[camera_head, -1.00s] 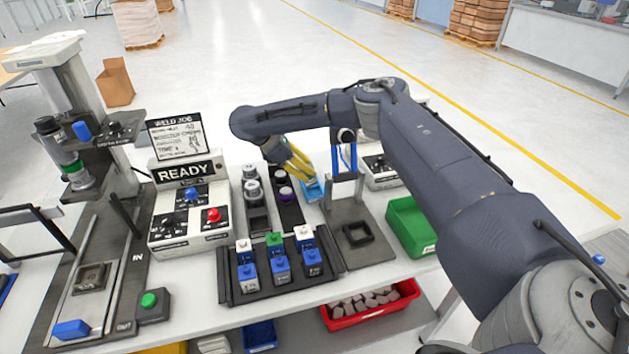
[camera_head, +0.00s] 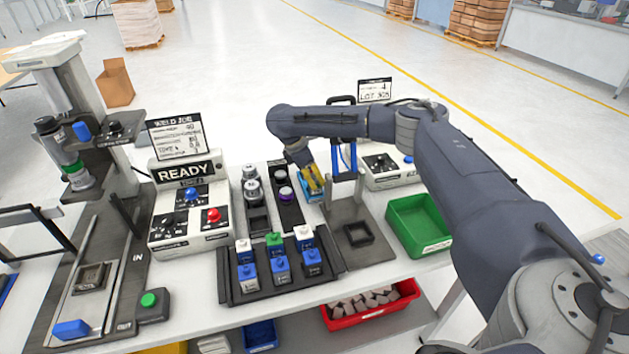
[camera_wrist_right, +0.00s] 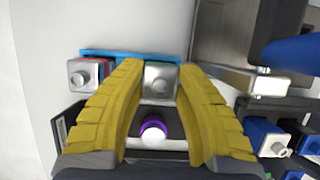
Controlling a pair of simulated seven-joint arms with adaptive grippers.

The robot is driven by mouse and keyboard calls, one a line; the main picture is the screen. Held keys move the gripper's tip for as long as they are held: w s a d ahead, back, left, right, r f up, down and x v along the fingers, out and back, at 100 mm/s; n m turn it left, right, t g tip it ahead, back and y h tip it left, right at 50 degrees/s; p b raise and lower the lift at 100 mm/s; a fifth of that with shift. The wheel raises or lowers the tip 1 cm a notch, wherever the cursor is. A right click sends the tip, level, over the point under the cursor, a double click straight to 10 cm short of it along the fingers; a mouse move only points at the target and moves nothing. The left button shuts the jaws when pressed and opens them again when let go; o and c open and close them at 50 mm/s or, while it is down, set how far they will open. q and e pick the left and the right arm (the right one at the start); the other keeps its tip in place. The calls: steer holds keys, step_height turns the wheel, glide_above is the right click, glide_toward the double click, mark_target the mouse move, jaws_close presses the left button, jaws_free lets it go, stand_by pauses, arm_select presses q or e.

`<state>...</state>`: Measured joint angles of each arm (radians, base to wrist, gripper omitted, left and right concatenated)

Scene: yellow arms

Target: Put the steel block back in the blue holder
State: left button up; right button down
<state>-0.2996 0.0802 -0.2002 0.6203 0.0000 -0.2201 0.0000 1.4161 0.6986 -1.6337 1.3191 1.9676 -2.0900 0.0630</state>
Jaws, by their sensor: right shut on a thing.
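The steel block (camera_wrist_right: 160,80) is a grey metal piece with a round knob, between my right gripper's yellow fingers in the right wrist view. My right gripper (camera_head: 316,188) is shut on it, right over the blue holder (camera_head: 309,200). The holder's blue edge (camera_wrist_right: 130,54) runs just behind the block in the wrist view. Whether the block is fully seated or slightly raised cannot be told. In the head view the fingers hide the block. My left gripper is not in view.
Beside the steel block, another metal-topped block with a red side (camera_wrist_right: 88,73) stands along the holder. A purple-ringed knob piece (camera_head: 286,193) is close by. A press frame (camera_head: 346,210) stands just right. A tray (camera_head: 290,287) of blue, white and green blocks lies in front.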

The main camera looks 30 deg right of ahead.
steer(key=shift+f, duration=0.45)
steer(key=shift+a+f, duration=0.1)
steer(key=shift+f, duration=0.05)
steer(key=c, duration=1.1)
jaws_free()
steer(key=shift+o, duration=0.2)
steer(key=v, duration=1.2)
